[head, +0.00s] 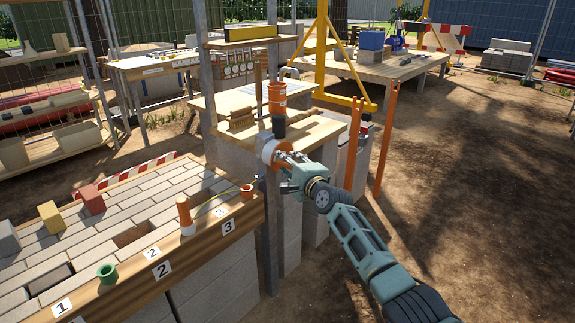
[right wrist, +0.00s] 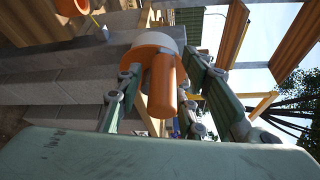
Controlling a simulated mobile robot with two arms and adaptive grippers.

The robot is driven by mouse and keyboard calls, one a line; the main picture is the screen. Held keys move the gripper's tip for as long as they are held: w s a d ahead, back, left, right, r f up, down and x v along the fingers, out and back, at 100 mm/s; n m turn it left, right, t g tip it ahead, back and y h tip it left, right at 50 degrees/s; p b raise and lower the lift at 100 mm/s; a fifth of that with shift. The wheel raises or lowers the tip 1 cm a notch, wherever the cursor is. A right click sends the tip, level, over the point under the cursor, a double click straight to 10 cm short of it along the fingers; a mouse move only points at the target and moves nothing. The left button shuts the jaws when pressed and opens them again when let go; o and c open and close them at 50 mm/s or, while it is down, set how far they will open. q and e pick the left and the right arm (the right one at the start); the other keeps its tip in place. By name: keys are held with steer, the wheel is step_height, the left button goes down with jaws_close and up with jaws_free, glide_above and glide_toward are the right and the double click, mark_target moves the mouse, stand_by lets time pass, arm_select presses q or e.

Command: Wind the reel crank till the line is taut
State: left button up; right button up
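The reel (head: 268,148), white with orange, is mounted on a grey metal post. My right gripper (head: 287,158) is at its right side. In the right wrist view, the orange crank handle (right wrist: 163,85) stands between my two fingers (right wrist: 163,75), in front of the white and orange reel body (right wrist: 150,42). The fingers look apart, with slight gaps beside the handle; contact is not clear. A thin yellow-green line (head: 222,192) runs in a curve between the post and an orange and white peg (head: 185,215) on the plank. My left gripper is out of view.
A workbench (head: 305,130) with a brush (head: 240,118) stands behind the reel. Orange posts (head: 386,138) stand to the right; open dirt lies beyond.

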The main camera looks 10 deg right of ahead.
steer(key=shift+s+a, duration=0.1)
steer(key=shift+s, duration=0.55)
steer(key=v, duration=1)
steer(key=shift+s+d, duration=0.3)
steer(key=shift+d, duration=0.1)
steer(key=shift+r, duration=0.15)
